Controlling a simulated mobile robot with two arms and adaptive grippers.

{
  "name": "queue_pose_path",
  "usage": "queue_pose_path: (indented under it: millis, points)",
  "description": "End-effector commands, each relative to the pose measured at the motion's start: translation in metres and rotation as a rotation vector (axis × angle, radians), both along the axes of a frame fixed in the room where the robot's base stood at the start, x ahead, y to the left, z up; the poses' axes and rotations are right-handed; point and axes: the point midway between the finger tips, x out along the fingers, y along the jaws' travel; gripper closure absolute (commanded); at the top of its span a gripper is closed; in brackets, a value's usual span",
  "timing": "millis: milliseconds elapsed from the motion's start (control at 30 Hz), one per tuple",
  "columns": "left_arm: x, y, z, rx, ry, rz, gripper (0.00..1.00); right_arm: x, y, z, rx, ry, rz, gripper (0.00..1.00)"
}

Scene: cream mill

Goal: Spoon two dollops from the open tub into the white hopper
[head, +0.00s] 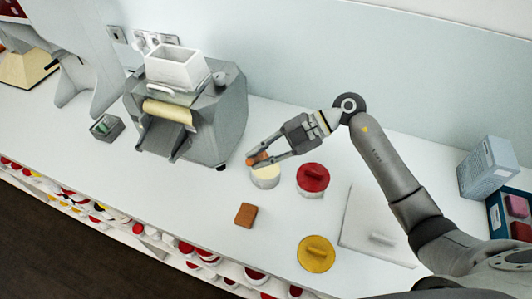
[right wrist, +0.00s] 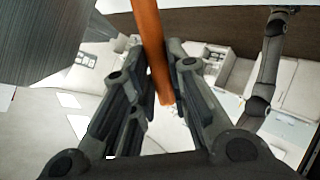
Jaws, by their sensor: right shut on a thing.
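The open tub (head: 265,178) is white with pale cream contents and stands on the counter in front of the grey mill. The white hopper (head: 178,68) is a square open box on top of the mill. My right gripper (head: 257,156) is over the open tub, shut on an orange-brown spoon (head: 259,157). In the right wrist view the spoon's straight handle (right wrist: 152,45) runs up between the fingers and out of the picture. I cannot make out its bowl, or whether it touches the cream. My left gripper does not show.
The grey mill (head: 212,120) stands left of the open tub. A red-lidded tub (head: 313,178), a yellow-lidded tub (head: 317,254) and a brown block (head: 246,215) are nearby. A white board (head: 365,215) with a handle and a grey box (head: 486,170) lie to the right.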

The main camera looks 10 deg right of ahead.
Motion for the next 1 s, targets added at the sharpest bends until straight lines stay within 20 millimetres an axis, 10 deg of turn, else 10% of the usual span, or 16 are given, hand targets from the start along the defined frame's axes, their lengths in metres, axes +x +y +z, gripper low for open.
queue_pose_path:
  millis: [1000]
  points:
    - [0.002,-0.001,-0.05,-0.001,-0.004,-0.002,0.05,0.0,0.0,-0.068,-0.003,0.002,0.001,1.0]
